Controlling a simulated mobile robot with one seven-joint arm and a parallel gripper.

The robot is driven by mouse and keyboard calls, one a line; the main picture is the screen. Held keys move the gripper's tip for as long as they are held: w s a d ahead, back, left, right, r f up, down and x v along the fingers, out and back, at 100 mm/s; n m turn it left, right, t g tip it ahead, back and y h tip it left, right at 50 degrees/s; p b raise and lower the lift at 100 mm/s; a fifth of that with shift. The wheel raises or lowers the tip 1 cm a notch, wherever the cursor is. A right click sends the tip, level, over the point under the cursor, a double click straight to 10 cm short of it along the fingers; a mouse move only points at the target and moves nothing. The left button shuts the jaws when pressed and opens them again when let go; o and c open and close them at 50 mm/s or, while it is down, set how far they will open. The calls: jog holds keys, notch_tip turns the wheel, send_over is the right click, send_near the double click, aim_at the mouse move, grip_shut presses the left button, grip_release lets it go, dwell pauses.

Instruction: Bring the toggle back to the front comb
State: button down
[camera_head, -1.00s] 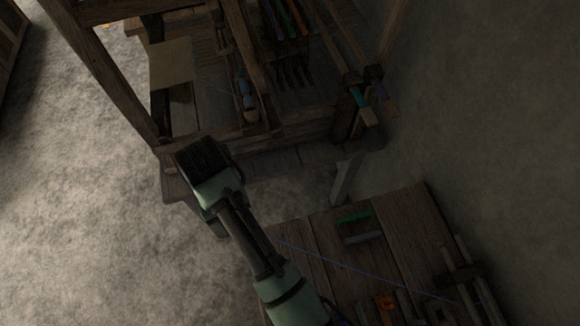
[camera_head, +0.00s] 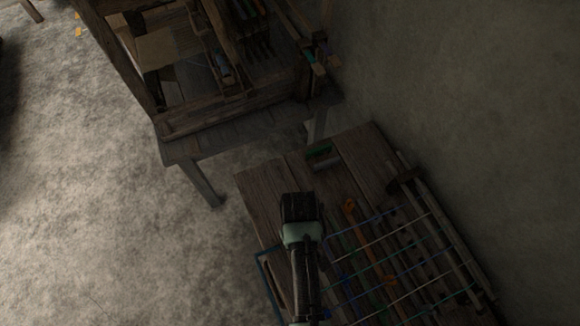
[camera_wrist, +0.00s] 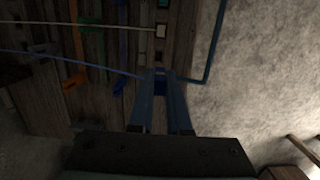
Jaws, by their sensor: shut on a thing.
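My gripper (camera_wrist: 160,77) is shut on a small dark blue toggle (camera_wrist: 160,88) in the wrist view. A thin blue cord (camera_wrist: 90,63) runs from the fingertips to the left across the boards. A white block (camera_wrist: 161,31) on a white cord lies just beyond, apart from my gripper. In the head view my gripper (camera_head: 298,205) is over the left part of the low wooden table (camera_head: 265,185); its fingertips and the toggle are hidden there. I cannot tell which part is the front comb.
Coloured cords (camera_head: 385,260) cross the table right of my gripper. A blue bent rail (camera_head: 266,275) stands at the table's left edge; it shows close beside the fingertips in the wrist view (camera_wrist: 210,58). The loom (camera_head: 215,115) stands beyond. Open floor lies left.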

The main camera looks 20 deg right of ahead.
jog(key=shift+s+d+f, duration=0.1)
jog(key=shift+f, duration=0.05)
notch_tip(320, 180, down, 9)
jog(key=b, duration=0.9)
jog(key=shift+r, duration=0.2)
jog(key=shift+f, duration=0.1)
jog(key=shift+f+b, duration=1.15)
jog(key=shift+f, duration=0.55)
jog(key=c, duration=0.8)
grip_release()
